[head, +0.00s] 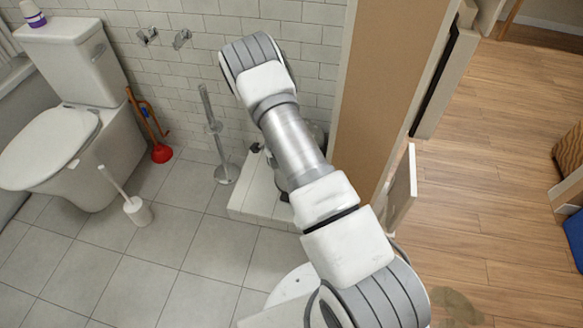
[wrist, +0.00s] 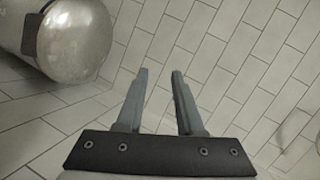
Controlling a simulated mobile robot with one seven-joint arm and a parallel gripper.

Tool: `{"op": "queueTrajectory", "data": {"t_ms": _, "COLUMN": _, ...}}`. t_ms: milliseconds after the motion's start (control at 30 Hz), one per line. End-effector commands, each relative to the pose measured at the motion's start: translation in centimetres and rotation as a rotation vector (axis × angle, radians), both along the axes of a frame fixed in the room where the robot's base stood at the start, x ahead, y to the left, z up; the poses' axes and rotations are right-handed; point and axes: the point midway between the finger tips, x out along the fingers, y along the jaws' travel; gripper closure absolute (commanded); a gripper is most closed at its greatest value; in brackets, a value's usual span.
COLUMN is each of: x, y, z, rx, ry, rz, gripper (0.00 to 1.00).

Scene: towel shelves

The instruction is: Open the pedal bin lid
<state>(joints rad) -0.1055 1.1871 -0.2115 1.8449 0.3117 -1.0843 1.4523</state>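The pedal bin (wrist: 80,45), a shiny metal cylinder, shows at the top left of the wrist view, partly cut off by the frame. Its rounded end looks closed, with a dark piece on its left side; I cannot tell whether that is the hinge or the pedal. My gripper (wrist: 161,72) is open and empty, its two grey fingers apart. The bin is left of the fingers and not touching them. In the head view, my arm hides the gripper, and I cannot make out the bin.
In the head view, a toilet (head: 55,150), a toilet brush (head: 138,211), a red plunger (head: 161,153) and a metal stand (head: 226,173) stand left of my arm. A low white block (head: 250,195) is beside the arm. A brown panel (head: 385,80) stands on the right. Tiled floor is clear at front left.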

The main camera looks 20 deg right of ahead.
Motion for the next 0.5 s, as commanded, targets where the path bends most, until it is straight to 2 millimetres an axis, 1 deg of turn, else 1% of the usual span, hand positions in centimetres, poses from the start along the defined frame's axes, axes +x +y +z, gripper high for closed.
{"op": "queueTrajectory", "data": {"t_ms": 33, "x": -0.7, "y": -0.2, "z": -3.1, "rx": 0.007, "ry": -0.019, "rz": -0.005, "gripper": 0.64}}
{"op": "queueTrajectory", "data": {"t_ms": 100, "x": -1.5, "y": -0.5, "z": -5.9, "rx": 0.023, "ry": -0.063, "rz": -0.011, "gripper": 0.64}}
{"op": "queueTrajectory", "data": {"t_ms": 267, "x": -4.2, "y": -1.1, "z": -12.0, "rx": 0.061, "ry": -0.162, "rz": -0.007, "gripper": 0.64}}
{"op": "queueTrajectory", "data": {"t_ms": 300, "x": -5.0, "y": -1.1, "z": -13.4, "rx": 0.072, "ry": -0.186, "rz": -0.002, "gripper": 0.64}}
{"op": "queueTrajectory", "data": {"t_ms": 400, "x": -7.2, "y": -1.1, "z": -16.9, "rx": 0.102, "ry": -0.244, "rz": 0.018, "gripper": 0.64}}
{"op": "queueTrajectory", "data": {"t_ms": 500, "x": -9.6, "y": -1.1, "z": -19.8, "rx": 0.130, "ry": -0.296, "rz": 0.043, "gripper": 0.64}}
